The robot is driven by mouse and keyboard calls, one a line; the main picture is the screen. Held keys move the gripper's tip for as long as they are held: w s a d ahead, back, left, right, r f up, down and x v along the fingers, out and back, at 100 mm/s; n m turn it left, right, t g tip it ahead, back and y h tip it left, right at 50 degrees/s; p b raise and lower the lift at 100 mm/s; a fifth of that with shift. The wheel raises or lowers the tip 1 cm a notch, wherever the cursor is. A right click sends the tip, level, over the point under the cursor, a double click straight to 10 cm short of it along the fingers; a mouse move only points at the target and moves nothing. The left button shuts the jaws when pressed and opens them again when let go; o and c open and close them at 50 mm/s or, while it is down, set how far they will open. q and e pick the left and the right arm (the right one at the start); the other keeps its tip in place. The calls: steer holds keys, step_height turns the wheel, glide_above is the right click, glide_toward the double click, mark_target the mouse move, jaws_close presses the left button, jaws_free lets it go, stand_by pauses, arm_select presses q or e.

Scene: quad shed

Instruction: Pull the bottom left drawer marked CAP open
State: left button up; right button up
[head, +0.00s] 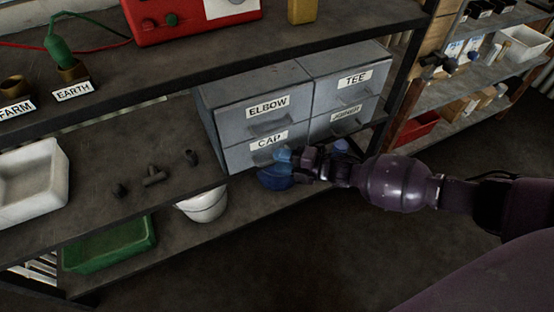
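A grey cabinet with four drawers stands on the middle shelf, marked ELBOW, TEE, CAP and a bottom right label that is hard to read. The CAP drawer (238,157) is at bottom left, and its front looks flush with the ELBOW drawer (236,120) above. My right gripper (284,157) reaches in from the right and is at the right part of the CAP drawer's front, just below its label. It covers the handle area, so I cannot tell whether its fingers are open or touch the handle. My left gripper is not in view.
Dark pipe fittings (154,176) lie on the shelf left of the cabinet, beside a white tray (30,178). Below are a green tray (110,245), a white bucket (203,205) and a blue object (274,178). A second shelf unit stands at right. Floor in front is clear.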

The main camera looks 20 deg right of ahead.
steer(key=shift+w+a, duration=0.4)
steer(key=shift+a, duration=0.05)
jaws_close()
